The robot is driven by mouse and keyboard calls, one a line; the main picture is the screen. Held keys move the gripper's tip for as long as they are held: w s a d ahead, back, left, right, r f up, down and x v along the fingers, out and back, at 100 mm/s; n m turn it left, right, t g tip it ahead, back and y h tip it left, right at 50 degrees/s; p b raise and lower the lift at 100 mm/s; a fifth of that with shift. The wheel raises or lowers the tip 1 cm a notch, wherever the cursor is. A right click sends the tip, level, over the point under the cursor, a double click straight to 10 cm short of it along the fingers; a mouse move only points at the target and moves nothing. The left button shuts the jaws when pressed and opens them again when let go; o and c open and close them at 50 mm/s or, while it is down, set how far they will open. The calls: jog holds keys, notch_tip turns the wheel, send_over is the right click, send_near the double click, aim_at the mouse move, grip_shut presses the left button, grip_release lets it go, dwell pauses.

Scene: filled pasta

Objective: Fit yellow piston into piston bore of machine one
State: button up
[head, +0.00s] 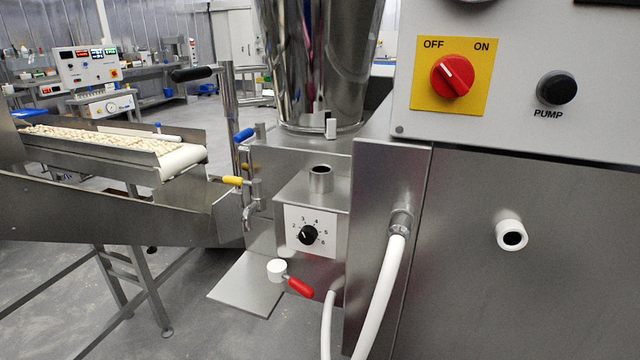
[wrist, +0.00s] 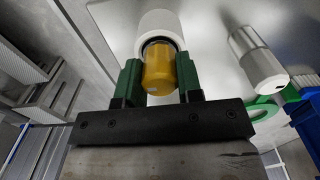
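The yellow piston (wrist: 159,72) sits between the two green fingers of my gripper (wrist: 160,82) in the wrist view. The fingers touch its sides, so my gripper is shut on it. Directly beyond it is a white round collar (wrist: 160,22) with a dark opening, which looks like the piston bore. The piston's far end overlaps the opening; I cannot tell how deep it is inside. The head view does not show my gripper or the piston. It shows a white ring with a dark hole (head: 512,235) on the steel panel at right; I cannot tell whether it is the same bore.
In the wrist view, a metal cylinder with a white end (wrist: 258,62), a green ring (wrist: 262,108) and blue crates (wrist: 306,118) are at right. In the head view, a red switch (head: 452,76), a white hose (head: 382,290) and a conveyor (head: 100,150) with pasta show.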

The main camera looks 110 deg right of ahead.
jog(key=shift+r, duration=0.85)
dwell(1.0)
jog(key=shift+r, duration=3.55)
